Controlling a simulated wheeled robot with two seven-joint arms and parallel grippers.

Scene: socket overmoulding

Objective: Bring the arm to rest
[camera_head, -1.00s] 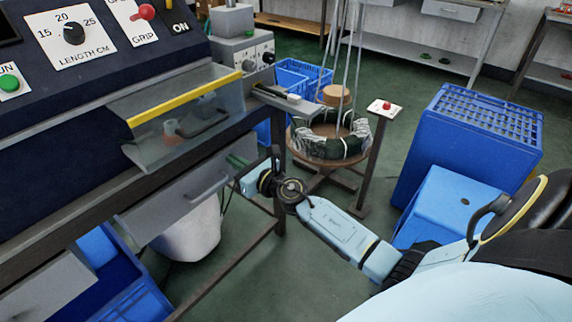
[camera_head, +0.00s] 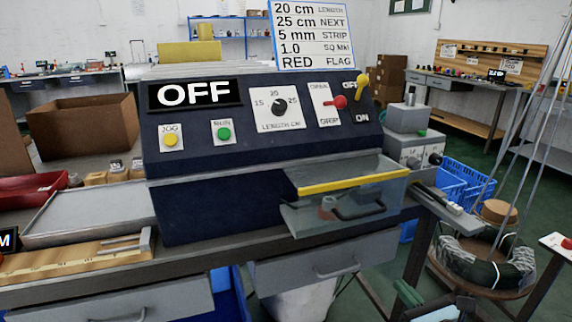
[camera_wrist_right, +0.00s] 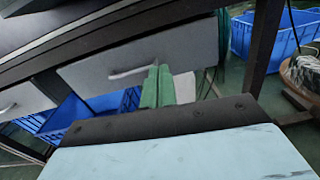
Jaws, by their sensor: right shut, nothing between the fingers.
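My right gripper (camera_head: 407,294) shows at the bottom edge of the head view, just in front of the bench and below the machine's clear guard. In the right wrist view its two green fingers (camera_wrist_right: 157,86) lie side by side, shut with nothing between them. Behind them is a grey drawer front with a handle (camera_wrist_right: 132,73); the fingers are apart from any object as far as I can tell. Only the end of my right arm shows in the head view. My left gripper is not in view.
The dark blue machine (camera_head: 215,200) stands on the bench, its display (camera_head: 195,94) reading OFF. A yellow-edged guard (camera_head: 345,200) juts from its front. A bench leg (camera_head: 412,270) is close to the gripper. A round stand with coiled cable (camera_head: 485,268) and blue crates (camera_head: 465,185) are at right.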

